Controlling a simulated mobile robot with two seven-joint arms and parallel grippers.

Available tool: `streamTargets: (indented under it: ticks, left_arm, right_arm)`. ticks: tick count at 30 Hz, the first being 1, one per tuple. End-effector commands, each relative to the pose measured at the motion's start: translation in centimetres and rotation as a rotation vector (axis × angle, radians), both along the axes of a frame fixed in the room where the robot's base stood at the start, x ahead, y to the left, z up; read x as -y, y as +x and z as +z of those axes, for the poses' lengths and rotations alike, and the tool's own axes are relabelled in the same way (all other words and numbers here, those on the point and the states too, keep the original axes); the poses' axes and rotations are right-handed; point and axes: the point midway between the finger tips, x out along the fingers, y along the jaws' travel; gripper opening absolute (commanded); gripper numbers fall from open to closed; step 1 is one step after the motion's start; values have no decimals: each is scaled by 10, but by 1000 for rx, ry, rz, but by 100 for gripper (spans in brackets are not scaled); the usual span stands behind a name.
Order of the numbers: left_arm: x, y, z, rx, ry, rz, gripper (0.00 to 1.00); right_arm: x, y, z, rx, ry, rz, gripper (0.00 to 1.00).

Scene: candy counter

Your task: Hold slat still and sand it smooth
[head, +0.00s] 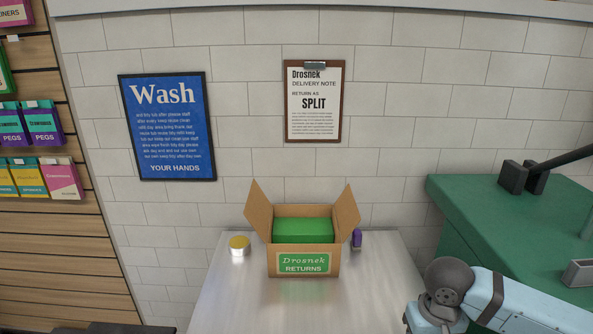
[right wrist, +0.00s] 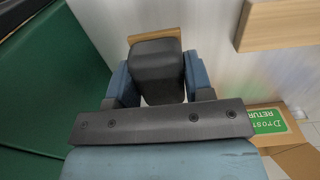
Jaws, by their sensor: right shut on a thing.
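In the right wrist view my right gripper (right wrist: 160,82) has its blue fingers on either side of a dark grey block (right wrist: 158,62) with rounded edges. The gripper is shut on this block. A tan strip (right wrist: 154,35) shows at the block's far end; I cannot tell if it is part of the block. A pale wooden piece (right wrist: 276,26) with a straight edge juts in at the upper right, apart from the block. I cannot tell whether it is the slat. No slat can be made out in the head view, and my left gripper is in neither view.
A cardboard box (head: 259,262) with open flaps and a green item (head: 303,230) stands on a pale table (head: 215,300). A yellow-topped jar (head: 239,245) and a purple item (head: 357,239) flank it. A green cabinet (head: 500,215) is at right. The table front is clear.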

Motion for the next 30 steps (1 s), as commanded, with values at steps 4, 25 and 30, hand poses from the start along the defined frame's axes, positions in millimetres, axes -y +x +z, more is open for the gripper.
streamTargets:
  ticks: [4,25,30]
  left_arm:
    - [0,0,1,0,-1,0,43]
    - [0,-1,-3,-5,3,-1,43]
    - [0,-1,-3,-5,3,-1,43]
  right_arm:
    - [0,0,1,0,0,0,28]
    - [-98,20,-2,1,5,283,28]
    - [-175,25,4,4,4,508,28]
